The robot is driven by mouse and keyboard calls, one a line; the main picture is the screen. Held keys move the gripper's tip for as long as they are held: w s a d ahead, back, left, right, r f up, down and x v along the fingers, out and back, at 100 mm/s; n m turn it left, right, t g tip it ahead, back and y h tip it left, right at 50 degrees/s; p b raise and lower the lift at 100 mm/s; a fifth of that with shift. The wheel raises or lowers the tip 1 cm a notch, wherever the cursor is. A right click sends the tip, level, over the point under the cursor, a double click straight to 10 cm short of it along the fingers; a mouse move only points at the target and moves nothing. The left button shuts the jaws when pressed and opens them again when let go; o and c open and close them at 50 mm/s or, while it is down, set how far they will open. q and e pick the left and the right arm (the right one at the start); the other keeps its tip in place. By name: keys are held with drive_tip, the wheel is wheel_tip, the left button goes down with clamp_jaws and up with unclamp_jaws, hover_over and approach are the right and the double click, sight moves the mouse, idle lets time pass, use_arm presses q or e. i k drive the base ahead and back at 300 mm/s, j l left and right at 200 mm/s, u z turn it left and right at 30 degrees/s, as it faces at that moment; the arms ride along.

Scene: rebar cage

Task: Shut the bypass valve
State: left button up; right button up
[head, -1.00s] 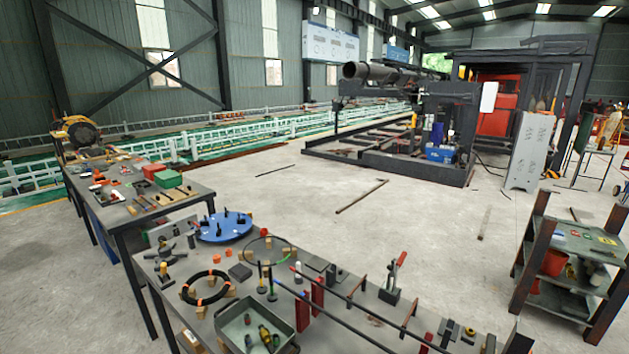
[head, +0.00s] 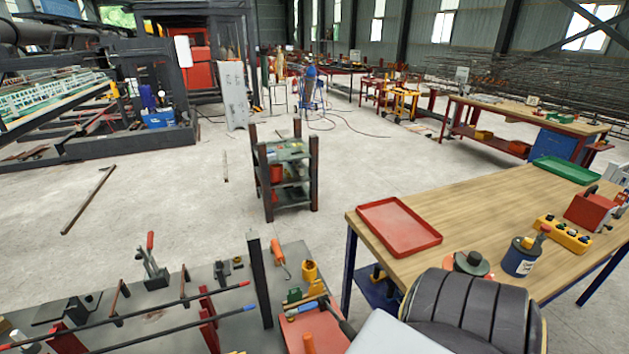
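I cannot pick out a bypass valve for certain in the head view. A lever clamp with a red handle (head: 151,262) stands upright on the dark metal table (head: 150,325) at lower left. Neither of my grippers shows.
The wooden bench (head: 430,200) holds a red tray (head: 398,227), a green tray (head: 566,170), a yellow button box (head: 563,234) and a red box (head: 595,207). A small shelf rack (head: 286,172) stands beyond. Open concrete floor (head: 180,200) lies behind the metal table.

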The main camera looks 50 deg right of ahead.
sight(309, 305)
drive_tip(key=l+z, duration=0.1)
drive_tip(key=z, duration=1.35)
